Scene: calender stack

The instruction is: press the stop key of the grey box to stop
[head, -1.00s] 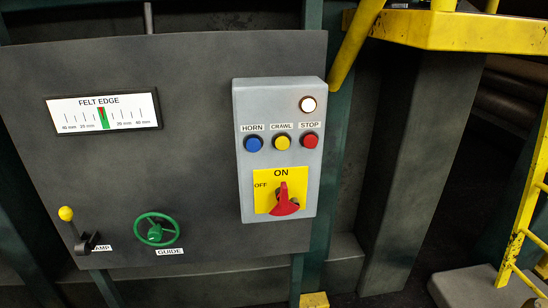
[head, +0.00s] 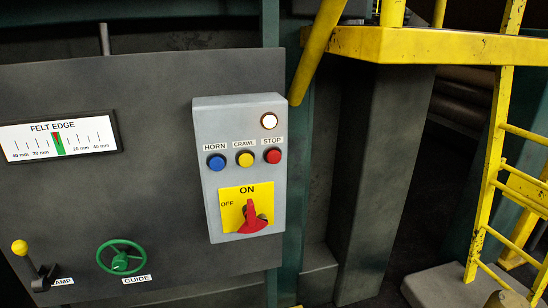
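The grey box (head: 208,130) is fixed on the dark panel near the middle of the head view. Its red stop key (head: 273,156) sits at the right end of the button row, under the STOP label. A yellow CRAWL key (head: 245,160) and a blue HORN key (head: 217,162) are to its left. A lit white lamp (head: 269,121) is above. A red rotary switch (head: 251,216) on a yellow plate stands below, its tip up toward ON. Neither of my grippers is in view.
The dark panel (head: 150,190) also carries a FELT EDGE gauge (head: 58,138), a green handwheel (head: 121,258) marked GUIDE and a yellow-knobbed lever (head: 20,247). At right are a yellow platform (head: 430,45), a yellow ladder (head: 488,170) and a grey pillar (head: 380,180).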

